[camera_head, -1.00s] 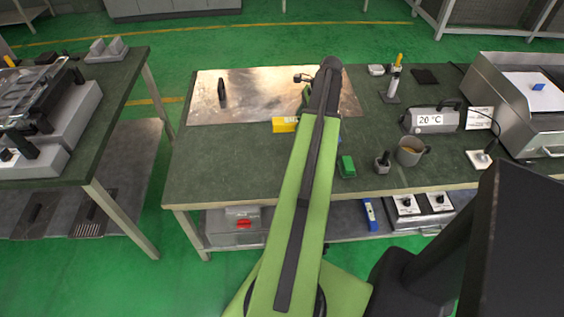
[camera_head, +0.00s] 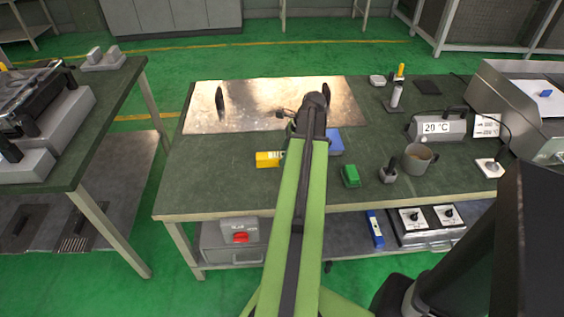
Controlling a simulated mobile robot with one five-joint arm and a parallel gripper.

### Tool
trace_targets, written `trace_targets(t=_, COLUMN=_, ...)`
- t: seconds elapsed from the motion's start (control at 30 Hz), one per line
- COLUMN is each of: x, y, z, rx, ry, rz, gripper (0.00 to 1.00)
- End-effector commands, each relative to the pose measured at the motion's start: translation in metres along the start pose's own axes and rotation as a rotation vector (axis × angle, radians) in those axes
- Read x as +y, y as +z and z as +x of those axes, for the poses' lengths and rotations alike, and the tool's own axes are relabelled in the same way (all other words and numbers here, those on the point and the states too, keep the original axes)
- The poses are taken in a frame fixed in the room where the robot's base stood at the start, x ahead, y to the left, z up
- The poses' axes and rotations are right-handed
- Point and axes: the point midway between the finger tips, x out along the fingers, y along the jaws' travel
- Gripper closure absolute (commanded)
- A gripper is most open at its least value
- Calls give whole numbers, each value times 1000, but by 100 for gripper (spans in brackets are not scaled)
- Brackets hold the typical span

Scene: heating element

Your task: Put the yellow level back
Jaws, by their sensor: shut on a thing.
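The yellow level (camera_head: 268,159) sticks out to the left of my green arm in the head view, over the green tabletop in front of the metal plate. Its right end runs behind my arm. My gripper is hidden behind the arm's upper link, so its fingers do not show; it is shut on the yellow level. I cannot tell whether the level touches the tabletop.
The metal plate (camera_head: 240,93) covers the back left of the table (camera_head: 205,190). A blue object (camera_head: 335,141) shows right of my arm. The front left is clear.

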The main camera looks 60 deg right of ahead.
Motion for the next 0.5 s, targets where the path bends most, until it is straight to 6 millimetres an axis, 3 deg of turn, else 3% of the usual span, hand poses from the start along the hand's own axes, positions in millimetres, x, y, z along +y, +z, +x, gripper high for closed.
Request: trace_targets(t=0.5, x=0, y=-5, z=11, rx=0, ry=0, rz=0, gripper=100)
